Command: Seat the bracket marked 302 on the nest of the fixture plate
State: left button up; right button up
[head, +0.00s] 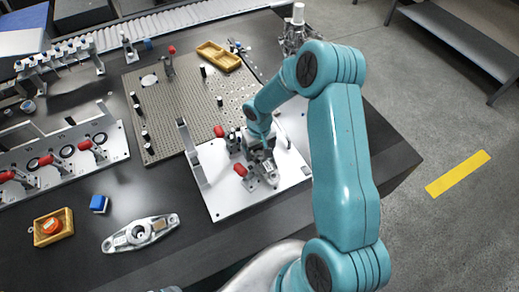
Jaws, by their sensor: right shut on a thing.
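The light fixture plate (222,204) lies on the dark table, with red-handled clamps (240,170) and grey metal parts around its middle. My right gripper (262,158) is low over that middle, pointing down, and is shut on a grey metal part. My gripper and arm hide most of that part and the nest, so I cannot tell what the part is or how it sits. A silver bracket (118,242) with a round central bore lies flat on the table at the front left, apart from the gripper. Its marking is too small to read. My left gripper is not in view.
A perforated plate (180,108) with black pegs and a yellow tray (219,56) lies behind. A pale plate with red-handled clamps (65,162) is at left.

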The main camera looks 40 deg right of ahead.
jog(key=shift+s+a+f, duration=0.1)
jog(key=shift+s+f, duration=0.05)
jog(key=shift+f, duration=0.35)
jog(key=o, duration=1.3)
jog(key=shift+b, duration=0.3)
jog(key=shift+o, duration=0.2)
